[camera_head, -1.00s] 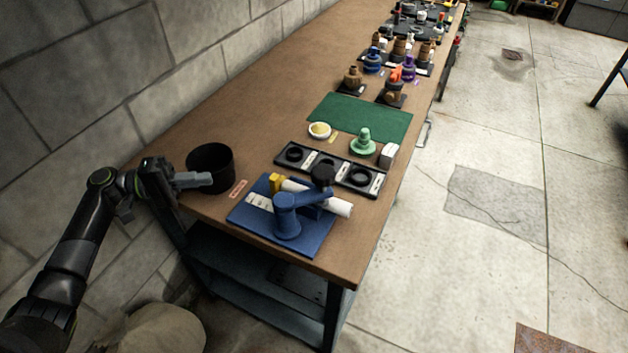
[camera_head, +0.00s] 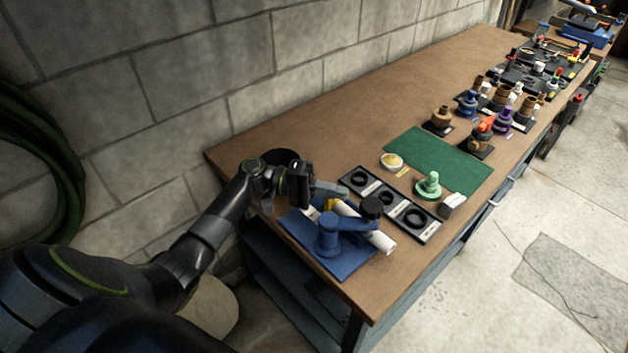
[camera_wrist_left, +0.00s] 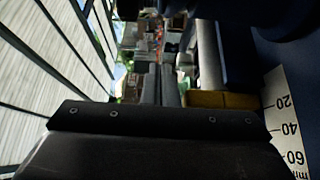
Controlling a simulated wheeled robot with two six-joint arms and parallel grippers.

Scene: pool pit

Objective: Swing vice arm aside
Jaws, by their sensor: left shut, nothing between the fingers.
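The blue vice (camera_head: 328,262) sits on the near end of the workbench. Its blue arm (camera_head: 350,224) reaches right from a round blue post, with a black knob (camera_head: 372,206) at its end. The arm lies across a white pipe (camera_head: 382,242), which rests by a yellow block (camera_head: 330,204). My left gripper (camera_head: 338,190) is shut and empty, just behind the vice, left of the knob. In the left wrist view its shut fingers (camera_wrist_left: 161,84) are beside the pipe (camera_wrist_left: 209,55) and the yellow block (camera_wrist_left: 222,99). My right gripper is out of view.
A black tray (camera_head: 376,183) with round recesses lies behind the vice. A green mat (camera_head: 440,160), a small bowl (camera_head: 392,162) and a green stepped piece (camera_head: 429,186) are farther back.

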